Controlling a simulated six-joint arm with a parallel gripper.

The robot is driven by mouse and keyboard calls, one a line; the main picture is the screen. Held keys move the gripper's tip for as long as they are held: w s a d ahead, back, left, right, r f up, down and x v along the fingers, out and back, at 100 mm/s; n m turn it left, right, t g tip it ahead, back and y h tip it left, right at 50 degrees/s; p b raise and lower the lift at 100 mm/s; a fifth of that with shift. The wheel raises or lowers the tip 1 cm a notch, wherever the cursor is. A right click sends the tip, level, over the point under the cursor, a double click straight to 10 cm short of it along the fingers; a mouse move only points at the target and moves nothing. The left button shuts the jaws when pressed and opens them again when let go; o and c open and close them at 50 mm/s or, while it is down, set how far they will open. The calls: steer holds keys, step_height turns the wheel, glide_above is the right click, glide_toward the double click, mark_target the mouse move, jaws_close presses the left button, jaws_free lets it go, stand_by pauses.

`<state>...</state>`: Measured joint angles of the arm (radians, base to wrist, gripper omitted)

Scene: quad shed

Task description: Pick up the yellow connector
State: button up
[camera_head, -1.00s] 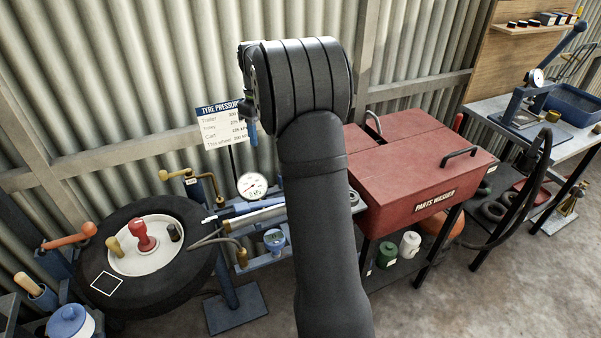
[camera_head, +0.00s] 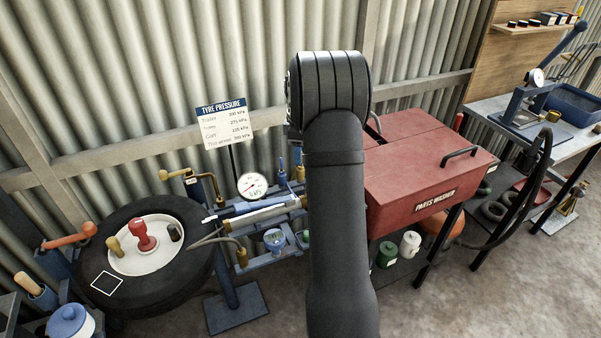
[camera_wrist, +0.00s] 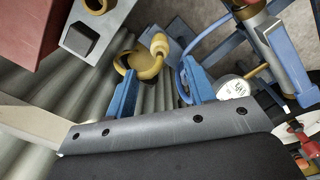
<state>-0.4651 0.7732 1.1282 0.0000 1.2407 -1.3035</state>
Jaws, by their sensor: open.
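The yellow connector (camera_wrist: 143,63) shows in the wrist view as a curved, hollow yellow piece with a rounded knob at one end. It lies in the gap between the two blue fingers of my gripper (camera_wrist: 160,68), seen past their tips. The fingers are apart and nothing is held. I cannot tell the exact distance between fingertips and connector. In the head view, small yellow parts (camera_head: 300,173) show beside my arm at the right end of the blue stand, partly hidden; I cannot tell for certain which is the connector.
A pressure gauge (camera_head: 252,186) and metal cylinder (camera_head: 262,216) sit on the stand, left of my arm. A red parts washer (camera_head: 420,160) stands close on the right. A tyre (camera_head: 180,285) lies on the left. Corrugated wall stands behind, with a tyre pressure sign (camera_head: 224,122).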

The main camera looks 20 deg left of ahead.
steer(key=f, duration=0.7)
steer(key=shift+d+f, duration=0.25)
steer(key=shift+c, duration=0.2)
jaws_close()
